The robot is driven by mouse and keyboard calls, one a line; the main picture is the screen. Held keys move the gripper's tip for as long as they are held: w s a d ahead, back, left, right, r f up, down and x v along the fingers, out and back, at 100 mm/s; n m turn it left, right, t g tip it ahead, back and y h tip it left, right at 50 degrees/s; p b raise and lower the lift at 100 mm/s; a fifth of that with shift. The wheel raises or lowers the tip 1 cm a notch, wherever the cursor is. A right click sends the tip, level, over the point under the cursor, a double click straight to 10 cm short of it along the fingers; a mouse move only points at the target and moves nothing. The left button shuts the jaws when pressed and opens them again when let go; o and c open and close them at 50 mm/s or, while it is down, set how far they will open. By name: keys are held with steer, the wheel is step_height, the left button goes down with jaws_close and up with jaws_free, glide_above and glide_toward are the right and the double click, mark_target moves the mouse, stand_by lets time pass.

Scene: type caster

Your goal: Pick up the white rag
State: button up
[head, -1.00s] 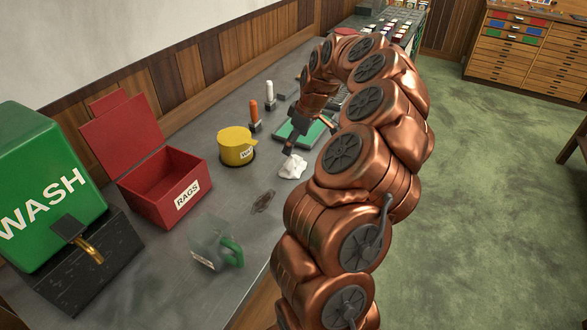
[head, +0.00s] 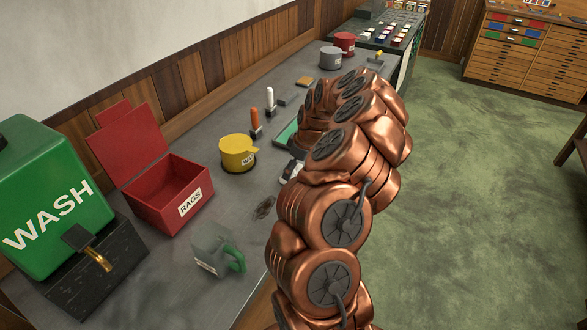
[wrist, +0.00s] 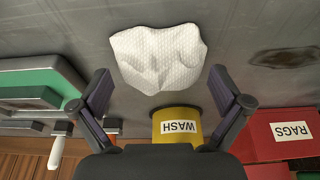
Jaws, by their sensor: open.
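The white rag (wrist: 160,55), crumpled and textured, lies on the dark grey bench top in the wrist view, near the top centre. My gripper (wrist: 160,76) is open, with one finger on each side of the picture. The rag shows beyond and between the fingertips, and nothing is held. Whether the fingers touch the rag I cannot tell. In the head view my gripper (head: 290,170) is partly hidden by my copper arm. The rag is mostly or wholly hidden there.
An open red RAGS box (head: 165,190), a yellow WASH cup (head: 236,154), a green WASH tank (head: 45,200) and a clear mug with a green handle (head: 213,255) stand on the bench. A dark stain (head: 264,208) and a green tray (wrist: 40,85) lie near the rag.

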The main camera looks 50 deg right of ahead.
steer(key=shift+c, duration=0.3)
steer(key=c, duration=0.9)
steer(key=shift+o, duration=0.2)
steer(key=shift+r+b, duration=1.1)
steer(key=shift+r, duration=0.45)
steer(key=shift+s+a+r, duration=0.1)
steer(key=shift+r, duration=0.05)
steer(key=s+a+b, duration=0.2)
steer(key=s+a, duration=0.1)
steer(key=s, duration=0.1)
steer(key=s+a+r+b, duration=0.1)
steer(key=s+a, duration=0.2)
steer(key=s, duration=0.1)
steer(key=s+a+b, duration=0.2)
steer(key=s+a, duration=0.1)
steer(key=s, duration=0.1)
steer(key=shift+s+a+r+b, duration=0.15)
steer(key=shift+a+r+b, duration=0.1)
steer(key=shift+a+b, duration=0.1)
